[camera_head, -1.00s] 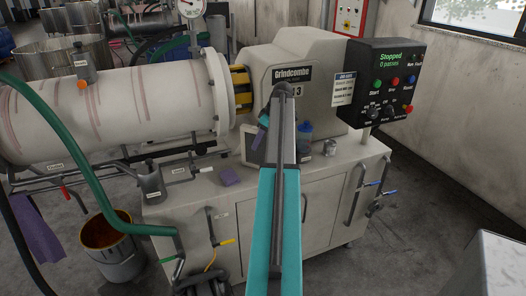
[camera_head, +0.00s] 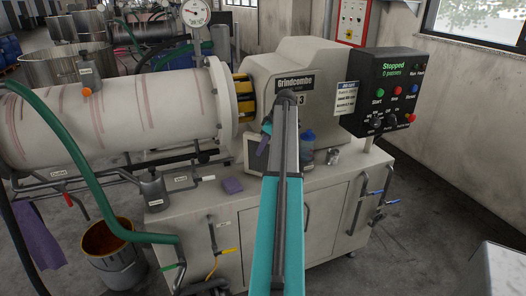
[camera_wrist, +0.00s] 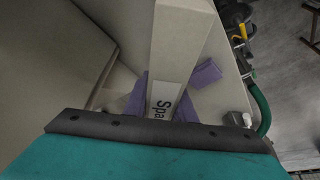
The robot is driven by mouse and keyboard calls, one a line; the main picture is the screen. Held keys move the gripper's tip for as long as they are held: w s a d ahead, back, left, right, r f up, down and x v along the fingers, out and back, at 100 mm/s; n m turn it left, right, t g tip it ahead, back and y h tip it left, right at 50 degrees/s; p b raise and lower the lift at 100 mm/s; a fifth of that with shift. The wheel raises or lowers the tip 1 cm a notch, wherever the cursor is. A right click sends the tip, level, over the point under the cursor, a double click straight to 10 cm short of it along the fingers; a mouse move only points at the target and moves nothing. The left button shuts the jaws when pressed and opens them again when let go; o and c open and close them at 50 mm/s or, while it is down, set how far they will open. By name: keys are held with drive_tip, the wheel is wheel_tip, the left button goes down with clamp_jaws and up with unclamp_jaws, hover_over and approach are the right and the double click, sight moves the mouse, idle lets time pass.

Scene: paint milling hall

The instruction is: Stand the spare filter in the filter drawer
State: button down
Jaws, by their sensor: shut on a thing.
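My teal wrist covers the bottom of that view and hides the rest of the label. In the head view my gripper (camera_head: 263,146) is mostly behind my arm, in front of the mill's pale housing. I cannot make out the filter drawer in either view.
The white mill cylinder (camera_head: 110,110) is left, the control box (camera_head: 388,88) right. A green hose (camera_head: 75,150) crosses the left side.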

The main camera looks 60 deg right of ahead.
drive_tip(key=s+a+r+b, duration=0.3)
drive_tip(key=s+a+r, duration=0.2)
drive_tip(key=s+a, duration=0.4)
drive_tip(key=s, duration=0.3)
drive_tip(key=shift+s+a+b, duration=0.3)
drive_tip(key=shift+a+b, duration=0.05)
drive_tip(key=shift+a, duration=0.05)
idle(0.3)
idle(0.8)
